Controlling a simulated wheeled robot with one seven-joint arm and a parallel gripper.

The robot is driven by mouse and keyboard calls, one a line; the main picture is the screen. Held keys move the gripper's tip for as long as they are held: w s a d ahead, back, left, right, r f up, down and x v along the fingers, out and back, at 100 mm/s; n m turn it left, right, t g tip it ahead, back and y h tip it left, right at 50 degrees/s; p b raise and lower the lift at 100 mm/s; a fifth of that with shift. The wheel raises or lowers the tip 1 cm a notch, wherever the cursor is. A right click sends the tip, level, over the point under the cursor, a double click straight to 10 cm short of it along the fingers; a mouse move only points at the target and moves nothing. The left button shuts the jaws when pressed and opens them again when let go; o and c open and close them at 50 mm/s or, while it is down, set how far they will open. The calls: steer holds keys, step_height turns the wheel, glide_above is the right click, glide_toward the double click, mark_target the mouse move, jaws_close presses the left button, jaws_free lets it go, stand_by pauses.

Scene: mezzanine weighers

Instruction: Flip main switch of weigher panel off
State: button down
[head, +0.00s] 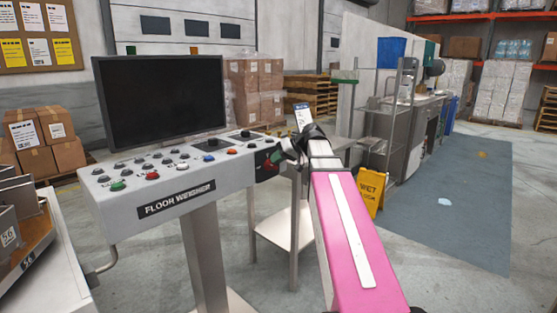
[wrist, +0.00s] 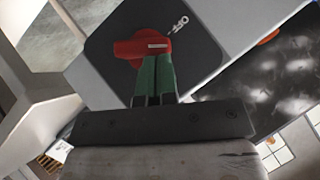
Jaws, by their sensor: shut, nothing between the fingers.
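The weigher panel (head: 110,205) is a grey console labelled FLOOR WEIGHER, on a post left of centre in the head view. Its main switch is a red rotary knob (wrist: 128,48) with a white line, on a dark plate (wrist: 195,65). The word OFF is printed on the plate to the upper right of the knob. In the head view the switch (head: 275,156) is at the panel's right end, partly hidden by my gripper (head: 284,155). My gripper's green fingertips (wrist: 156,62) are shut and empty, right at the knob's lower edge. I cannot tell whether they touch it.
A black monitor (head: 160,95) stands on the panel above several coloured buttons. A metal side table (head: 275,230) is behind my arm. A yellow wet-floor sign (head: 371,190) stands to its right. The blue-grey floor area (head: 450,200) at right is mostly clear.

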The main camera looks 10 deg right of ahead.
steer(key=a+n+t+h, duration=0.1)
steer(key=s+n+t+h, duration=0.1)
steer(key=h, duration=0.1)
steer(key=shift+s+a+f+h, duration=0.1)
steer(key=shift+a+f+h, duration=0.1)
steer(key=shift+a+h, duration=0.15)
stand_by(0.4)
stand_by(0.4)
steer(key=shift+a+r, duration=0.1)
steer(key=shift+r, duration=0.3)
steer(key=w+r+v, duration=0.1)
steer(key=v, duration=1.1)
steer(key=shift+a+r, duration=0.3)
steer(key=shift+a, duration=0.05)
steer(key=shift+f, duration=0.15)
